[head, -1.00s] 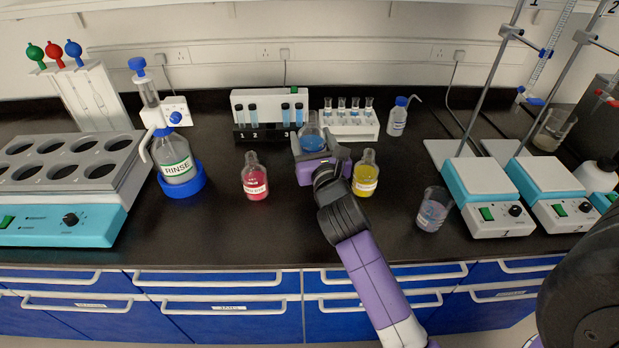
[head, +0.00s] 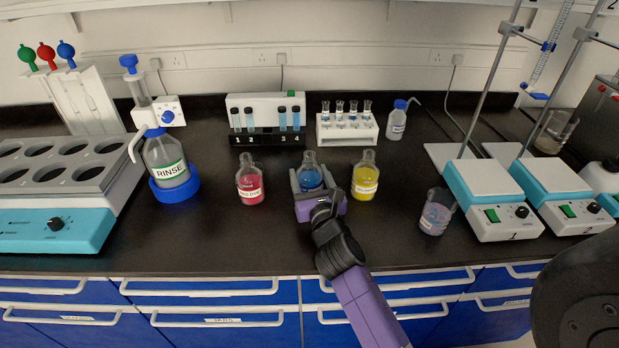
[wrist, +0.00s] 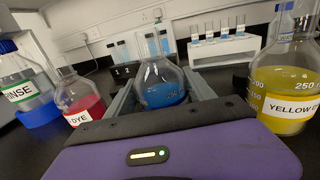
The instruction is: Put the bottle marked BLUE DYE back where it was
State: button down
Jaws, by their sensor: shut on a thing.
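The bottle of blue liquid (head: 310,177) stands upright between the fingers of my gripper (head: 308,186), which is shut on it. It also shows in the wrist view (wrist: 160,88), held between the two grey fingers; its label is not visible in either view. The red dye bottle (head: 250,184) stands to its left and the yellow dye bottle (head: 365,181) to its right, roughly in one row. I cannot tell whether the blue bottle's base touches the bench.
On the black bench (head: 290,235) stand a RINSE bottle (head: 167,160) at left, a vial rack (head: 267,125) and a tube rack (head: 347,130) behind, and a beaker (head: 436,212) at right. Hotplates (head: 495,200) stand farther right. The bench front is clear.

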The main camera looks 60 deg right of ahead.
jog(key=shift+c, duration=1.8)
grip_release()
jog(key=shift+f, duration=0.1)
jog(key=shift+s+a, duration=0.1)
jog(key=b+v, duration=0.2)
jog(key=v, duration=0.8)
jog(key=shift+s+a, duration=0.25)
jog(key=shift+a, duration=0.1)
jog(key=shift+s+a, duration=0.3)
jog(key=shift+a, duration=0.05)
